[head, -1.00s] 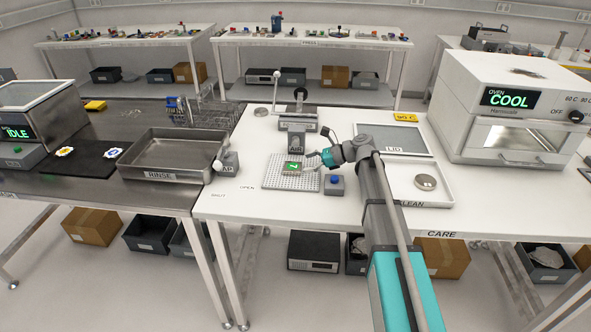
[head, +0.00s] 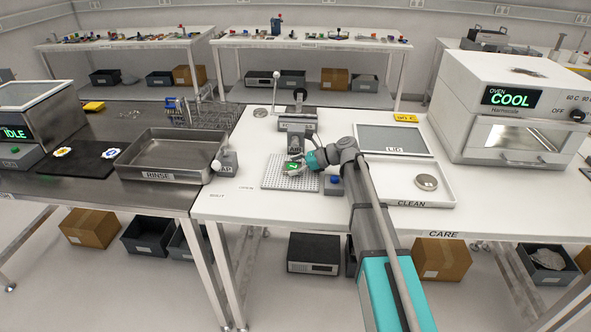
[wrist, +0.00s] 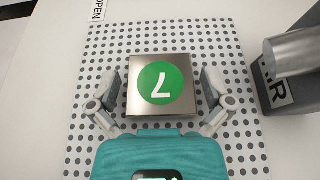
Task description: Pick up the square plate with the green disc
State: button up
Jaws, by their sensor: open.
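In the head view the plate (head: 291,166) is partly covered by my gripper. My gripper (wrist: 162,82) is open, with one finger on each side of the plate. A narrow gap shows between the plate and each finger. I cannot tell how high the fingertips are above the board.
A grey block labelled AIR (wrist: 283,85) with a metal cylinder stands close at the right in the wrist view. A small box with a blue button (head: 334,184) is right of the board. The RINSE basin (head: 172,157) lies left; the CLEAN tray (head: 440,193) lies right.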

aim_at(292, 167)
jog(key=c, duration=1.1)
jog(key=shift+r, duration=0.1)
notch_tip(292, 167, up, 3)
jog(key=p, duration=0.3)
jog(key=s+a+r+p, duration=0.8)
jog(key=s+r+p, duration=0.1)
jog(key=s+p, duration=0.1)
jog(key=shift+s+a+r, duration=0.3)
jog(key=shift+s+r, duration=0.1)
jog(key=shift+s, duration=0.15)
